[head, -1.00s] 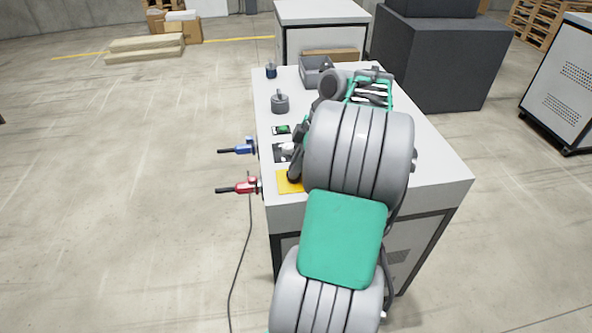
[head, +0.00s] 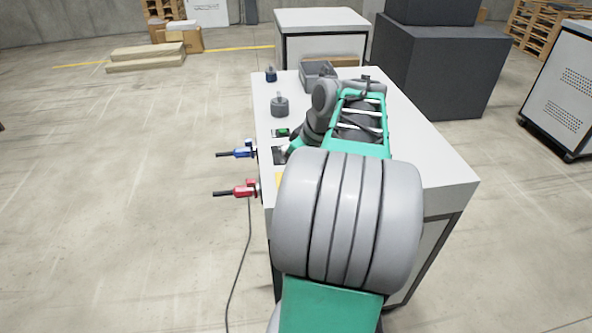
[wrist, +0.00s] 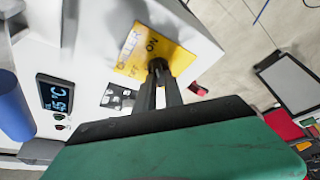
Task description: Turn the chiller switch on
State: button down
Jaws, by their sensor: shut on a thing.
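The chiller switch (wrist: 158,65) is a small black knob on a yellow plate (wrist: 128,52) marked CHILLER, with ON and OFF printed on it. My gripper (wrist: 162,76) has its two dark fingers shut on the switch in the wrist view. The fingers hide part of the knob, so I cannot tell which mark it points to. In the head view only a sliver of the yellow plate (head: 279,180) shows; my arm covers the switch and gripper there.
A display (wrist: 57,93) reading about 45 °C sits left of the plate. Blue (head: 243,150) and red (head: 245,188) valve handles stick out from the left side of the white cabinet (head: 440,178). A grey knobbed cylinder (head: 280,106) and a grey bin (head: 318,74) stand on its top.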

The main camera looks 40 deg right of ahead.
dwell(0.4)
jog(key=c, duration=1.4)
grip_release()
jog(key=shift+c, duration=0.2)
jog(key=shift+r, duration=0.1)
jog(key=p+v, duration=0.1)
jog(key=v, duration=0.6)
jog(key=shift+s+r+p, duration=0.2)
jog(key=shift+r+p, duration=0.1)
jog(key=shift+p, duration=0.05)
